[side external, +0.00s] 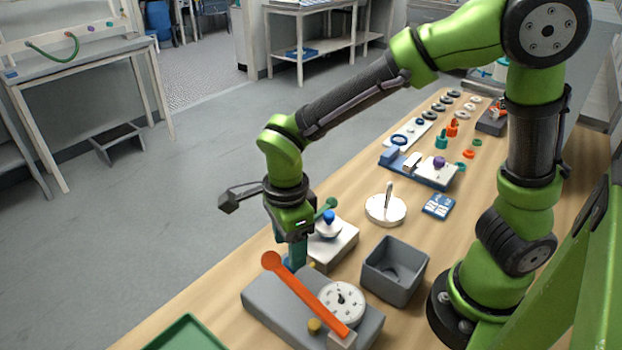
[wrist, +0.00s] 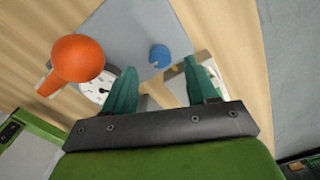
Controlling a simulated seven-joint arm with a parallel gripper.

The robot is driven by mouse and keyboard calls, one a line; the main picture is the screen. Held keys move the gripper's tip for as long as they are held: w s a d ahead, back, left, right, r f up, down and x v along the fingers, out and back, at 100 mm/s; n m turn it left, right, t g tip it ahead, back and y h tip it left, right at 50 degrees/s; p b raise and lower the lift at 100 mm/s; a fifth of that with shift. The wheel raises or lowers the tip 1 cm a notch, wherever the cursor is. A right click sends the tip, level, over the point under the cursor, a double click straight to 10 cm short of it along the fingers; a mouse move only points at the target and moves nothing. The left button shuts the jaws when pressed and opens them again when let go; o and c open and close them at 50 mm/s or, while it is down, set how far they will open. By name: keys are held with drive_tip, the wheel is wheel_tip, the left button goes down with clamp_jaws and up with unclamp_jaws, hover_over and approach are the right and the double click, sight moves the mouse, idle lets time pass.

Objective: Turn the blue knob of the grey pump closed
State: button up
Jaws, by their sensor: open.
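The grey pump (side external: 262,300) sits on the wooden table. It carries a long orange lever (side external: 300,290) with a ball end, a white dial gauge (side external: 342,303) and a brass-coloured knob (side external: 315,327). Its blue knob (wrist: 160,56) shows in the wrist view, just ahead of and between my open teal fingertips. In the side view the knob is mostly hidden behind my gripper (side external: 297,262), which points down over the pump's far end. Nothing is held, and I cannot tell whether the fingers touch the knob. The lever's orange ball (wrist: 77,58) is left of my fingers in the wrist view.
A white box (side external: 337,248) with another blue knob (side external: 329,217) and a green-ended lever stands close behind my gripper. A grey open bin (side external: 395,270) is right of the pump. A green tray (side external: 187,335) lies at front left. Several small parts lie farther back.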

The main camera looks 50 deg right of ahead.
wheel_tip(320, 180, up, 13)
drive_tip(key=shift+r, duration=0.2)
idle(0.3)
drive_tip(key=s+d+n+t+y, duration=0.1)
drive_tip(key=s+d+n+t, duration=0.2)
drive_tip(key=d+n, duration=0.3)
drive_tip(key=s+d+n+t+y, duration=0.1)
drive_tip(key=s+d+n+t, duration=0.3)
drive_tip(key=n, duration=0.8)
drive_tip(key=shift+d+r+n, duration=0.3)
drive_tip(key=shift+d, duration=0.9)
